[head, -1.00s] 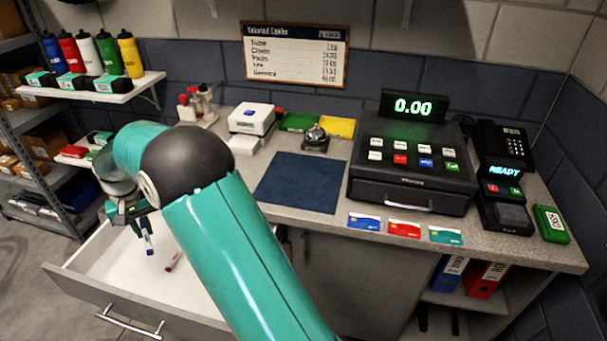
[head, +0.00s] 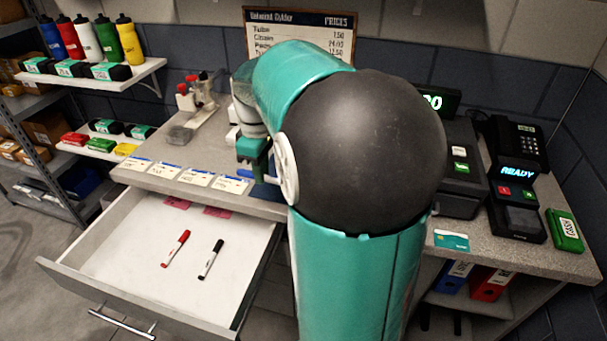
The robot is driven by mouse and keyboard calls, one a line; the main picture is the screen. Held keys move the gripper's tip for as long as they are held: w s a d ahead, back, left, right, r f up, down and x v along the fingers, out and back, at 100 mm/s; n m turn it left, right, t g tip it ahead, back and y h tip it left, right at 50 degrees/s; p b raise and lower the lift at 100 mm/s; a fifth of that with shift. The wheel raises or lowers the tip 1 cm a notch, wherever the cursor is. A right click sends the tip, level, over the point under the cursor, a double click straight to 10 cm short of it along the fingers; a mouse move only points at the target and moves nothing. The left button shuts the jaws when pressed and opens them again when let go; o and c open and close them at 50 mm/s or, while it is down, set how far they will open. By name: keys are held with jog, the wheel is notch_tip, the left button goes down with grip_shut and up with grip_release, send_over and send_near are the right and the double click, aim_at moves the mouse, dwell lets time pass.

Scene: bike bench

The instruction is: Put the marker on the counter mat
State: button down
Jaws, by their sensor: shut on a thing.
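My gripper (head: 257,168) is over the counter, left of my large arm joint, and partly hidden by it. The dark blue counter mat (head: 266,191) shows only as a small patch beneath and beside the gripper; my arm hides the rest. I cannot tell whether the marker touches the mat. A red marker (head: 175,249) and a black marker (head: 211,259) lie apart in the open drawer.
The open white drawer (head: 130,240) juts out at the front left. Several price cards (head: 196,177) line the counter edge left of the gripper. A stand with red-topped items (head: 192,105) is behind. The register (head: 462,170) and card terminal (head: 517,200) are on the right.

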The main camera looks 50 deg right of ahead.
jog(key=shift+s+d+r, duration=0.1)
jog(key=shift+s+d, duration=0.1)
jog(key=shift+s, duration=0.3)
jog(key=d+f, duration=0.3)
jog(key=d, duration=0.1)
jog(key=d+f, duration=0.2)
jog(key=d, duration=0.2)
jog(key=d+f, duration=0.3)
jog(key=d, duration=0.1)
jog(key=shift+w+d+f, duration=0.35)
jog(key=shift+w+d, duration=0.05)
jog(key=shift+d+f, duration=0.35)
jog(key=shift+f, duration=0.8)
jog(key=shift+d+f, duration=0.2)
jog(key=shift+f, duration=0.8)
jog(key=shift+f, duration=0.1)
jog(key=c, duration=1.4)
grip_release()
notch_tip(320, 180, up, 12)
jog(key=shift+r, duration=0.2)
